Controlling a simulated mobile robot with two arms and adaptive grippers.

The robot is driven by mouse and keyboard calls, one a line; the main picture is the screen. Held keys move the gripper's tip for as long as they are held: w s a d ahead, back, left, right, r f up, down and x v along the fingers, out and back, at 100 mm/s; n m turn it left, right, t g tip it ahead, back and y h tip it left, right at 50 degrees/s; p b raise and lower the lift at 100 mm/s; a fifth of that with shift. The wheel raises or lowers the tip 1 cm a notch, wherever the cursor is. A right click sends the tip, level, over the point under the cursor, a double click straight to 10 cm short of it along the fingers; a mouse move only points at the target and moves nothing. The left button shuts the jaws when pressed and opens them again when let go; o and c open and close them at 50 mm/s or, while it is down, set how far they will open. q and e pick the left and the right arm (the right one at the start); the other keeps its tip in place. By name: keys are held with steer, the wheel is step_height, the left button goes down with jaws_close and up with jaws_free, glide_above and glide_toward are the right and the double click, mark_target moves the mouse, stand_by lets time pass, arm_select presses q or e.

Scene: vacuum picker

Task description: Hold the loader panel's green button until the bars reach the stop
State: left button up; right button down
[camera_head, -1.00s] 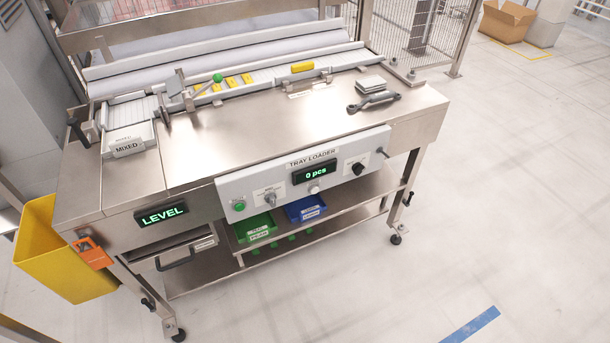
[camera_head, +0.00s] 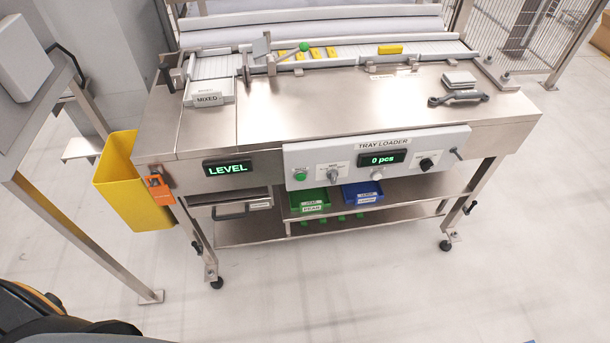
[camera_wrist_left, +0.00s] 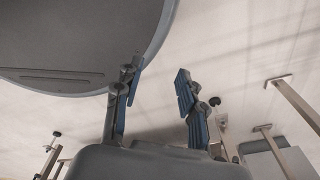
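The tray loader panel (camera_head: 438,146) is on the front of the steel bench, its display (camera_head: 382,159) reading "0 pcs". The round green button (camera_head: 300,176) is at the panel's left end, with nothing touching it. Several yellow bars (camera_head: 315,54) lie in the channel at the back of the bench, and one longer yellow bar (camera_head: 390,50) lies apart to their right. I cannot tell which part is the stop. My left gripper (camera_wrist_left: 158,88) is open and empty in the left wrist view, away from the panel. My right gripper is not in view.
A "LEVEL" display (camera_head: 227,168) is left of the panel. A yellow bin (camera_head: 130,178) hangs at the bench's left side. Green (camera_head: 310,202) and blue (camera_head: 362,195) trays sit below. The floor in front is clear.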

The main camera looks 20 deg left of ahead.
arm_select(q)
steer(key=shift+c, duration=0.2)
stand_by(0.3)
steer(key=shift+s, duration=0.1)
jaws_close()
stand_by(1.0)
